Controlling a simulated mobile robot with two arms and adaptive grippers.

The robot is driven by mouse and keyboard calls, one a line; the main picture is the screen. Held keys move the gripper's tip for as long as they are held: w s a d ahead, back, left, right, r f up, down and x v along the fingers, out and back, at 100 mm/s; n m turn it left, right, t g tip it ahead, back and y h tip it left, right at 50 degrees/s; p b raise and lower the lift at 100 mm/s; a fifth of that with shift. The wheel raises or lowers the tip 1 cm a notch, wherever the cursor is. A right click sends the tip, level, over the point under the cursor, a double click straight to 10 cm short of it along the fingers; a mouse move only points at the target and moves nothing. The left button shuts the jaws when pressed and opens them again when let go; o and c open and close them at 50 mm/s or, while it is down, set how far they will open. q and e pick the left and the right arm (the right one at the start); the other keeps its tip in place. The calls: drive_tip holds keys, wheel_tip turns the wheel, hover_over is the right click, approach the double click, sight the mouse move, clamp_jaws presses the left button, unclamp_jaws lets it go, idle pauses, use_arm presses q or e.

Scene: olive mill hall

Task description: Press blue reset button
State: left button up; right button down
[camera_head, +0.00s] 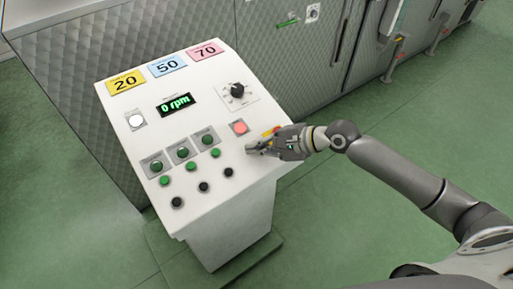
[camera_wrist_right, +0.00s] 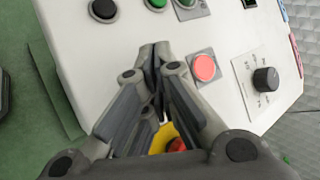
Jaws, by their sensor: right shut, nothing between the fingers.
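No blue button shows in either view; part of the panel is hidden behind my right gripper. The white sloped control panel (camera_head: 215,165) carries several buttons. In the right wrist view, my closed fingertips (camera_wrist_right: 155,50) lie to the left of that red button (camera_wrist_right: 204,67). I cannot tell whether they touch the panel. My left gripper is not in view.
Green buttons (camera_head: 189,153) and black buttons (camera_head: 203,187) sit in rows at lower left. A white button (camera_head: 135,120), a "0 rpm" display (camera_head: 175,103) and a black knob (camera_head: 237,90) sit higher. A red-and-yellow control (camera_wrist_right: 177,145) is partly hidden behind my gripper.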

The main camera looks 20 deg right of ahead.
sight(262, 162)
drive_tip(key=shift+f, duration=0.35)
idle(0.5)
drive_tip(key=shift+r, duration=0.1)
drive_tip(key=shift+s+r+p, duration=0.15)
drive_tip(key=shift+r+p, duration=0.55)
drive_tip(key=shift+p, duration=0.5)
drive_tip(key=r+p, duration=0.2)
drive_tip(key=s+r+p, duration=0.1)
drive_tip(key=p, duration=0.1)
drive_tip(key=shift+d+r, duration=0.2)
drive_tip(key=shift+r, duration=0.2)
drive_tip(key=shift+s+d+r+p, duration=0.1)
drive_tip(key=shift+s+r+p, duration=0.05)
drive_tip(key=shift+r+p, duration=0.25)
